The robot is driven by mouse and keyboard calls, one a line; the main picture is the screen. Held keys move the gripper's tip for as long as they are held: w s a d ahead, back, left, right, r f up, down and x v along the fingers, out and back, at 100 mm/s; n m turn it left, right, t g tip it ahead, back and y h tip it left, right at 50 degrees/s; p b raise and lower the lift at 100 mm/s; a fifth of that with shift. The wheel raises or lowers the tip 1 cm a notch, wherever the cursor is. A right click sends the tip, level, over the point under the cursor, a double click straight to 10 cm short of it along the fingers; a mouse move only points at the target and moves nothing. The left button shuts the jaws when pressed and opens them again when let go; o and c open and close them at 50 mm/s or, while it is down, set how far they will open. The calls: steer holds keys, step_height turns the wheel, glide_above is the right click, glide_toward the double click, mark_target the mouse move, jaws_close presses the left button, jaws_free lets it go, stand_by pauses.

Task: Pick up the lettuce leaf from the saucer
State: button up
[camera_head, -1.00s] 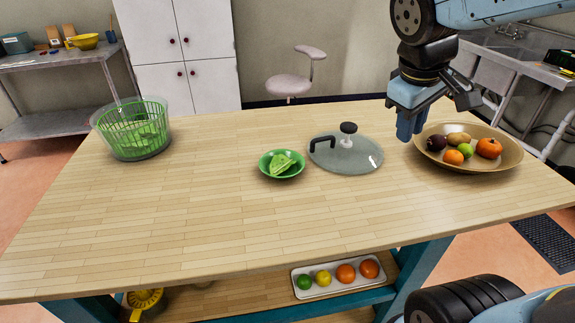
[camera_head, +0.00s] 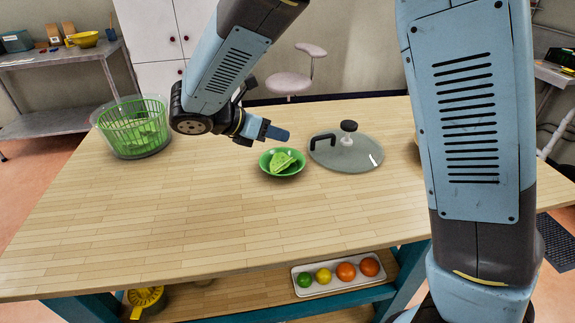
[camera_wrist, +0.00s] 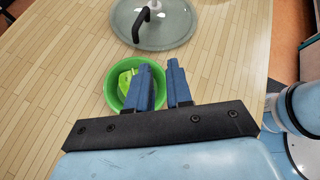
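The lettuce leaf (camera_head: 284,161) is light green and lies in a small green saucer (camera_head: 267,171) near the middle of the table. My gripper (camera_head: 277,133) is just behind and left of the saucer in the head view, above the table and apart from the leaf. In the wrist view, my gripper (camera_wrist: 164,88) shows two blue fingers with a gap between them and nothing held. The saucer (camera_wrist: 109,92) and the leaf (camera_wrist: 126,79) show beyond and left of the fingers; the left finger hides part of the saucer.
A glass lid (camera_head: 345,155) with a black handle lies right of the saucer. A green salad spinner (camera_head: 133,128) stands at the left. My arm hides most of the fruit bowl at the right. The table's front (camera_head: 180,215) is clear.

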steer(key=s+a+f+n+t, duration=0.1)
steer(key=a+f+n, duration=0.1)
steer(key=a, duration=0.2)
steer(key=s+a+f+n+t, duration=0.1)
steer(key=a+f+n+t, duration=0.1)
steer(key=a, duration=0.3)
steer(key=s+a+f+n+t, duration=0.1)
steer(key=a+f+n, duration=0.2)
steer(key=a+n, duration=0.1)
steer(key=shift+s+a+f+t+y, duration=0.1)
steer(key=shift+s+a+t+y, duration=0.05)
steer(key=shift+a+t+y, duration=0.3)
steer(key=shift+a+f, duration=0.1)
steer(key=shift+f, duration=0.05)
steer(key=x, duration=0.7)
steer(key=shift+s+d+x, duration=0.1)
steer(key=shift+x, duration=1.55)
steer(key=shift+s+d+x, duration=0.1)
steer(key=shift+x, duration=1.55)
steer(key=shift+f, duration=0.1)
jaws_close()
